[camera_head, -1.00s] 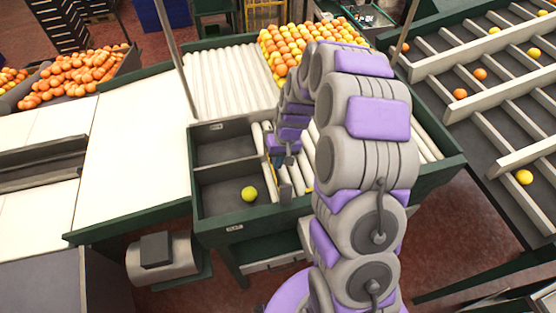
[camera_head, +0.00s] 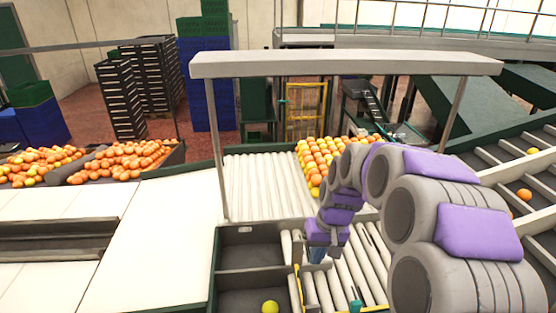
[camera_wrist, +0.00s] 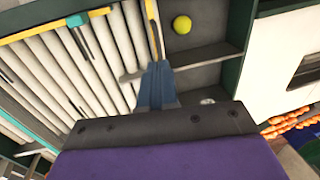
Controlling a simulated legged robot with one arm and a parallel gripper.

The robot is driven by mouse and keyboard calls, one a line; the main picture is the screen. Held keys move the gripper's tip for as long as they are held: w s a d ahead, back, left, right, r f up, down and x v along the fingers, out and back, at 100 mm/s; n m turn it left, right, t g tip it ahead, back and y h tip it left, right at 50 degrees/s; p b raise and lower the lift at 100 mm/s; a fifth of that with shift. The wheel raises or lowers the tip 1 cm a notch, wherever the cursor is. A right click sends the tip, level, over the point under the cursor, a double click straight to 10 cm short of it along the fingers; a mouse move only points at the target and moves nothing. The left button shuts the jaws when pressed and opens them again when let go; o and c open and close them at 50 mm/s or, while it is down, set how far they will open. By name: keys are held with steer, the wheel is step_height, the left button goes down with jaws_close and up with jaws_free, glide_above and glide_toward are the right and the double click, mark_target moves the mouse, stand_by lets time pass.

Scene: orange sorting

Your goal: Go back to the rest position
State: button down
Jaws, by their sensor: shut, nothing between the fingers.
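My gripper (camera_head: 318,258) hangs at the end of my grey and purple arm, over the white rollers just right of the sorting bins. In the wrist view its blue fingers (camera_wrist: 157,80) are together with nothing between them. A yellow-green fruit (camera_head: 270,307) lies in the near dark bin compartment (camera_head: 235,302), apart from the gripper; it also shows in the wrist view (camera_wrist: 182,25). The far bin compartment (camera_head: 250,255) looks empty in the head view.
Many oranges and yellow fruit (camera_head: 318,160) sit at the back of the roller table (camera_head: 255,185). A grey overhead bar (camera_head: 340,65) on posts spans the table. A sloped divided conveyor (camera_head: 500,180) stands at right; heaped oranges (camera_head: 125,160) lie at left.

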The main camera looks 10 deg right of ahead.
steer(key=s+f+b, duration=0.4)
steer(key=s+b, duration=0.1)
steer(key=s, duration=0.5)
steer(key=s+a+f+g+h+b, duration=0.1)
steer(key=s+f+b, duration=0.3)
steer(key=s, duration=0.7)
steer(key=s+f+h+b, duration=0.1)
steer(key=s+f+b, duration=0.3)
steer(key=s, duration=0.6)
steer(key=shift+s+a+f+g+b, duration=0.15)
steer(key=shift+a+g+b, duration=0.25)
steer(key=shift+b, duration=0.75)
